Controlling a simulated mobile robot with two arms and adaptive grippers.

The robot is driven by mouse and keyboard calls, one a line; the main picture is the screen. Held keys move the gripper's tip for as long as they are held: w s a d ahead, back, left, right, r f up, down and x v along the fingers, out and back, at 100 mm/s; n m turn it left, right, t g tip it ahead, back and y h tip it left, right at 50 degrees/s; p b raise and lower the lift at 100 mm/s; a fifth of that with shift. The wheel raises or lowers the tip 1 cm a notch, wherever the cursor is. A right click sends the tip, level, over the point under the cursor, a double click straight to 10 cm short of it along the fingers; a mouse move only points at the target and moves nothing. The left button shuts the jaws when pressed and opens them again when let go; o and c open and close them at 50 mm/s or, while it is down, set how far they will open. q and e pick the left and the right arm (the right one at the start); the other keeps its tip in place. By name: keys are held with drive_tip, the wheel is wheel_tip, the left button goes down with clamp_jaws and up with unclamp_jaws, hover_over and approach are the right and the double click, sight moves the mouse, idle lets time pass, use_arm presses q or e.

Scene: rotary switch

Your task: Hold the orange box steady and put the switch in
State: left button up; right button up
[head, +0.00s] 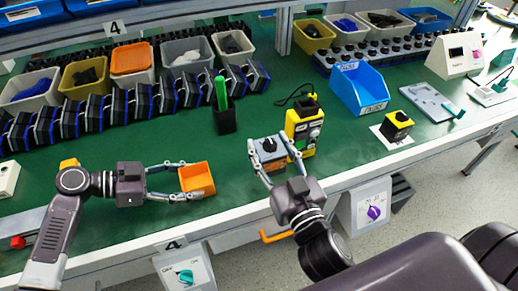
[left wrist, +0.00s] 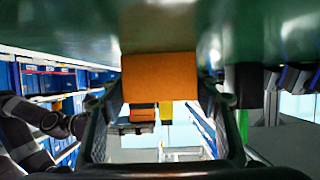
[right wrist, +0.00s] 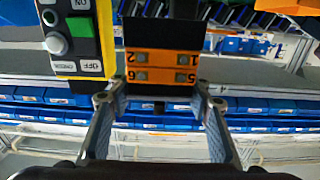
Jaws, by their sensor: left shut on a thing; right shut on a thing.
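The small open-topped orange box (head: 197,178) sits on the green table near its front edge. My left gripper (head: 184,180) is shut on it from the left, a finger on each side. In the left wrist view the orange box (left wrist: 160,68) fills the space between the fingers. The switch (head: 269,150), with a black knob on a grey-blue plate, is to the right of the box and apart from it. My right gripper (head: 271,160) is shut on the switch. In the right wrist view the switch's orange numbered terminals (right wrist: 160,68) show between the fingertips.
A yellow push-button box (head: 303,127) stands close to the right of the switch. A black holder with a green item (head: 224,115) stands behind. A blue bin (head: 358,88) and a smaller yellow box (head: 397,125) are further right. Table between orange box and switch is clear.

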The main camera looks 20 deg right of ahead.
drive_tip(key=w+a, duration=0.2)
drive_tip(key=a, duration=0.7)
drive_tip(key=w+a, duration=0.3)
drive_tip(key=a, duration=0.6)
drive_tip(key=shift+w+r, duration=0.2)
drive_tip(key=shift+r, duration=0.05)
drive_tip(key=shift+f, duration=0.1)
drive_tip(key=shift+f, duration=1.05)
drive_tip(key=shift+f, duration=0.1)
drive_tip(key=shift+f, duration=1.15)
drive_tip(key=shift+f, duration=0.25)
